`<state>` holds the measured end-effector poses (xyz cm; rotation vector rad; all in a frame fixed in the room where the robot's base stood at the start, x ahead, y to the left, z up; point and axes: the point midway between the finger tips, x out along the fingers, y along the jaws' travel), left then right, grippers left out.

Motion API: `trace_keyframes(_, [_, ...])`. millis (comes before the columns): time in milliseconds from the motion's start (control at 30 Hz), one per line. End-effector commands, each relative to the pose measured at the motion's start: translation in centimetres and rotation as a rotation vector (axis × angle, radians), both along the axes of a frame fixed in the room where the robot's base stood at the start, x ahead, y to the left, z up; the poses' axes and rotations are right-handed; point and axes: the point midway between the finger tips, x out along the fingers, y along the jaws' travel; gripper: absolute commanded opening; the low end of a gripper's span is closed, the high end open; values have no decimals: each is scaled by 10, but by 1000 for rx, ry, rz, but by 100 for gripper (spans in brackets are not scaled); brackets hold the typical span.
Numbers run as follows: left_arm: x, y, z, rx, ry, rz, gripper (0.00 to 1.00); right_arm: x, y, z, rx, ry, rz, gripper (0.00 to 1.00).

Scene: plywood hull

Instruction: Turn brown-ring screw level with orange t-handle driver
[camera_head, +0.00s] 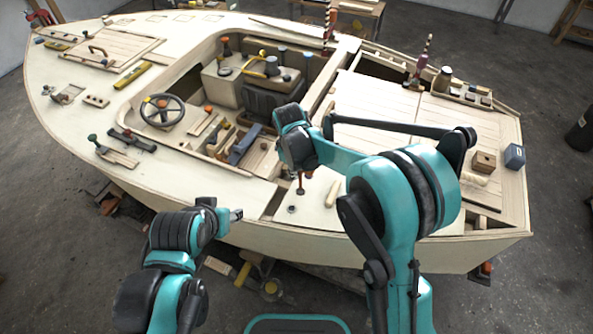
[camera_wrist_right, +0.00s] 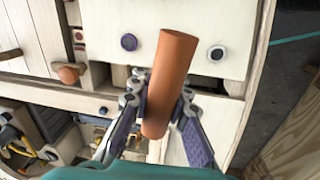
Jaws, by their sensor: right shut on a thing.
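The orange t-handle driver (camera_wrist_right: 170,85) shows as a thick orange cylinder in the right wrist view. My right gripper (camera_wrist_right: 160,98) is shut on it, with one finger on each side. In the head view my right gripper (camera_head: 302,172) is over the near side deck, partly hidden by my own arm, with the driver (camera_head: 300,188) below it. The driver's tip is hidden in the wrist view. I cannot make out a brown-ring screw. A dark blue-ringed screw (camera_wrist_right: 129,42) and a dark screw head (camera_wrist_right: 217,53) show on the pale panel. My left gripper (camera_head: 236,214) is beside the hull's near edge; its jaws are unclear.
The plywood hull (camera_head: 255,205) fills the middle of the head view. A pale wooden handle (camera_head: 332,194) is right of the driver. A steering wheel (camera_head: 162,111) and seat are in the cockpit. A wooden block (camera_head: 484,161) and a blue-grey box (camera_head: 514,156) stand at the right.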

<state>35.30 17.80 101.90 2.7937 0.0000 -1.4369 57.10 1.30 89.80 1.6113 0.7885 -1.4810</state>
Motion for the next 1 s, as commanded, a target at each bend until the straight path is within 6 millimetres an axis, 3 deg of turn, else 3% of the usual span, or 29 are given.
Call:
trace_keyframes(767, [0,0,-10,0,0,0,45,0,0,-13,0,0,2,0])
trace_keyframes(867, [0,0,-10,0,0,0,45,-1,0,-12,0,0,53,0])
trace_keyframes(1000, [0,0,-11,0,0,0,45,-4,1,-12,0,1,251,0])
